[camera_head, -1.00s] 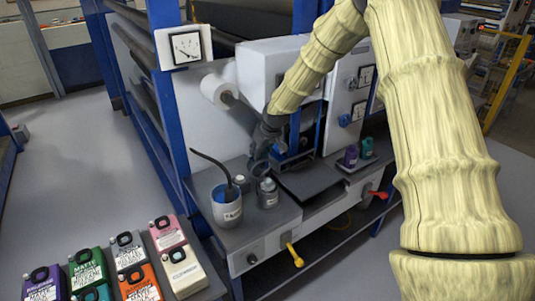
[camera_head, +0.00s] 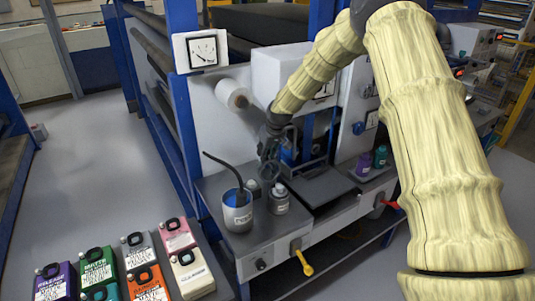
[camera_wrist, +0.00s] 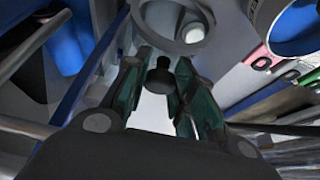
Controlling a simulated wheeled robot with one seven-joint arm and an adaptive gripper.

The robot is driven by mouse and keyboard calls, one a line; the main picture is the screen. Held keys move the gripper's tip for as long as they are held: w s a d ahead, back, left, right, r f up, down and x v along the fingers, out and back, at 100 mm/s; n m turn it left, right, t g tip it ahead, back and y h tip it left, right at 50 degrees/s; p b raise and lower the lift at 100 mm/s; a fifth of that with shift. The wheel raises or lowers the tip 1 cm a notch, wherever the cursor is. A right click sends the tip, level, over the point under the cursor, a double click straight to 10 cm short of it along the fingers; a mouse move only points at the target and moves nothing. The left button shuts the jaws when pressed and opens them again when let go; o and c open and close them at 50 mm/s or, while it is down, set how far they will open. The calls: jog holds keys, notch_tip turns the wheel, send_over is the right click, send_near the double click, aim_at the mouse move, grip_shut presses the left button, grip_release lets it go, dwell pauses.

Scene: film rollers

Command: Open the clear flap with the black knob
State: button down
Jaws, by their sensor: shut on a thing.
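My gripper (camera_head: 268,152) is at the machine's front, above the grey ledge and behind the blue-filled cup. In the wrist view my gripper (camera_wrist: 161,72) has its dark green fingers closed around the black knob (camera_wrist: 160,76), which sits between the fingertips. In the head view the knob is hidden by the gripper. The clear flap is see-through, and I cannot make out its edges or how far it stands open.
A cup of blue ink (camera_head: 237,212) with a dark stick and a grey jar (camera_head: 279,200) stand close by on the ledge. Purple (camera_head: 363,165) and teal (camera_head: 380,157) bottles stand to the right. A yellow lever (camera_head: 304,263) projects below. Ink containers (camera_head: 190,272) stand lower left.

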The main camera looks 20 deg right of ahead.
jog(key=c, duration=1.2)
grip_release()
jog(key=shift+w+d+f, duration=0.1)
jog(key=shift+f, duration=0.05)
jog(key=shift+o, duration=0.2)
jog(key=v, duration=1.2)
